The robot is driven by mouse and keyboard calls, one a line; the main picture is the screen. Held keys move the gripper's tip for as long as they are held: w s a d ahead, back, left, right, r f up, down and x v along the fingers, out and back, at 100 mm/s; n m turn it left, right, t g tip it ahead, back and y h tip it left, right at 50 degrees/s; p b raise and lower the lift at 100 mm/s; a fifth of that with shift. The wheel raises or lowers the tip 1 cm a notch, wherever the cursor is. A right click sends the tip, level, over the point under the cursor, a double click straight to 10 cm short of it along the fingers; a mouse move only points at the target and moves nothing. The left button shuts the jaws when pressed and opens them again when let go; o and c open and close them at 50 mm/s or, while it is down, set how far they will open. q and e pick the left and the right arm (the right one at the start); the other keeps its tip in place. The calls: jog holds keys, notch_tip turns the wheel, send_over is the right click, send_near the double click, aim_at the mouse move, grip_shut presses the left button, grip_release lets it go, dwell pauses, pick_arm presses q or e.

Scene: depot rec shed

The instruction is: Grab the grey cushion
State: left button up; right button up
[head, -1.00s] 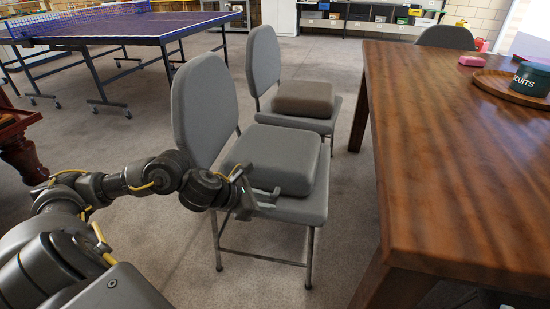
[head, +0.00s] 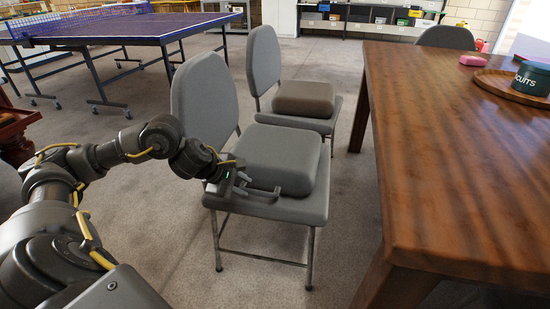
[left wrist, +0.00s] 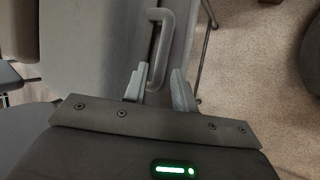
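The grey cushion (head: 278,158) lies on the seat of the nearer grey chair (head: 291,209) in the head view. A grey loop-shaped handle (head: 263,193) shows at the cushion's near side, low above the seat. My left gripper (head: 241,184) is at the cushion's near left corner. In the left wrist view its two fingers (left wrist: 158,76) are apart, with the end of the handle (left wrist: 164,38) between them, nearer the left finger. I see a gap on the right finger's side. My right gripper is not in view.
A brown cushion (head: 305,99) lies on the second chair behind. A wooden table (head: 460,150) stands close on the right, carrying a round tray (head: 490,82) and a biscuit tin (head: 533,78). A table-tennis table (head: 130,28) stands at the back left. Carpet between is clear.

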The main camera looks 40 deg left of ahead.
aim_at(254, 191)
pick_arm(q)
jog(key=shift+b+x, duration=0.85)
jog(key=shift+x, duration=1.85)
jog(key=shift+s, duration=0.1)
jog(key=shift+c, duration=0.5)
grip_shut()
